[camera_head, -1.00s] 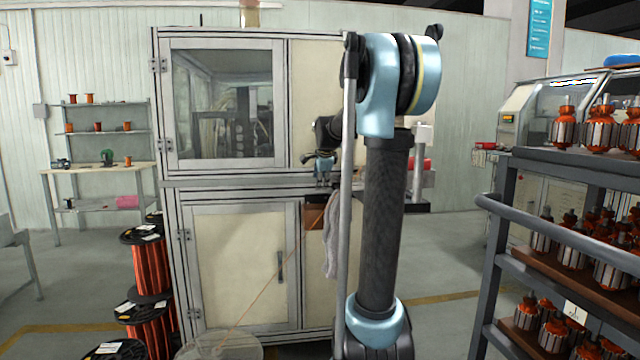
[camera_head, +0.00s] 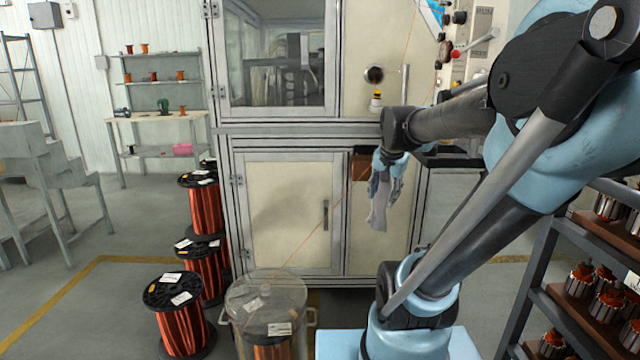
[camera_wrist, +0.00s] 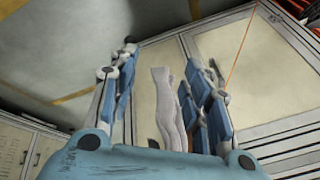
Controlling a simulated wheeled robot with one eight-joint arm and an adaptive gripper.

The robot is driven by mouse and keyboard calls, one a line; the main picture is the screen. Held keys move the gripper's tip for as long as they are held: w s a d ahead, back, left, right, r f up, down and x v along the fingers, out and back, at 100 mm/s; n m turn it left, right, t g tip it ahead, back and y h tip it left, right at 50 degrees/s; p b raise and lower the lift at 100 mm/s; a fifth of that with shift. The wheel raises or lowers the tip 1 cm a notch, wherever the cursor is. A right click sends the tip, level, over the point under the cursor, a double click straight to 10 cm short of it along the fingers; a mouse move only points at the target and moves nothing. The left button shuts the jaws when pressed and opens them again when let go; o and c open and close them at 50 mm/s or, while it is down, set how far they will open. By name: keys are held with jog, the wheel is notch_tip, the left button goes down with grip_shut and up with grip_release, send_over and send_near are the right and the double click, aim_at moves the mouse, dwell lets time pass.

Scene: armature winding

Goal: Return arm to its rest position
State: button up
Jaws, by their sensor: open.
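My gripper (camera_head: 388,172) hangs from my bent arm in front of the cream winding machine (camera_head: 270,215), with its blue fingers pointing down. In the wrist view my gripper (camera_wrist: 166,82) is open, with blue pads spread on both sides. A pale grey cloth (camera_head: 379,208) hangs close to the fingers in the head view. The cloth also shows between the spread fingers in the wrist view (camera_wrist: 168,108). It appears to hang beyond them, and no finger is seen shut on it. My arm rises at the right and folds back toward the machine.
Copper wire spools (camera_head: 180,315) stand at the lower left, beside a lidded clear bin (camera_head: 266,310). A thin wire runs from the bin up to the machine. A rack of armatures (camera_head: 600,290) stands close at the right. Open floor (camera_head: 80,260) lies at the left.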

jog(key=s+f+n+g, duration=0.2)
jog(key=s+f+n, duration=0.5)
jog(key=s+f, duration=0.6)
jog(key=s, duration=0.4)
jog(key=shift+w, duration=0.1)
jog(key=shift+w+f, duration=0.2)
jog(key=shift+w, duration=0.25)
